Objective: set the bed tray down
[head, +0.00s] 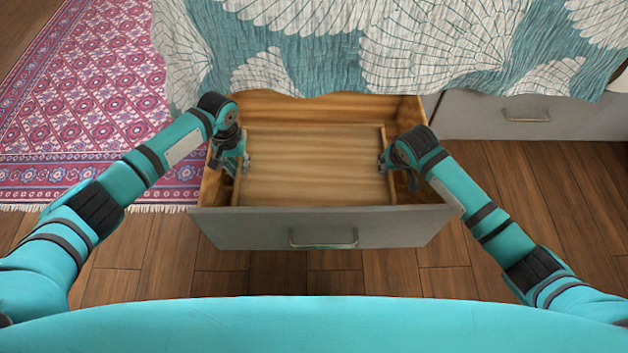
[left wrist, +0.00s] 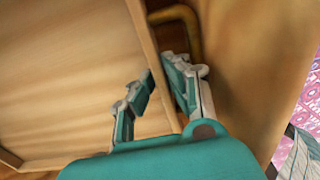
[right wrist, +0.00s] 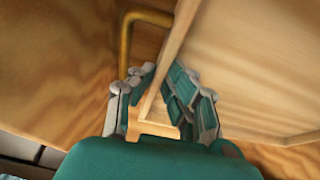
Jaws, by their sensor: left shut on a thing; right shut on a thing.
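The bed tray (head: 315,168) is a pale wooden tray with low raised sides. It lies level within the open under-bed drawer (head: 260,228), between the drawer's side walls; I cannot tell whether it touches the drawer floor. My left gripper (head: 243,164) is shut on the tray's left side wall, which shows between the fingers in the left wrist view (left wrist: 158,85). My right gripper (head: 384,165) is shut on the right side wall, also seen in the right wrist view (right wrist: 160,95). A bent brass-coloured bar (left wrist: 185,18) stands outside the tray wall; a similar one shows in the right wrist view (right wrist: 128,45).
The bed with a teal and white patterned cover (head: 330,45) overhangs the drawer's back. A closed grey drawer (head: 480,118) is at right. A pink patterned rug (head: 85,100) lies at left. Wooden floor (head: 540,195) is clear at right.

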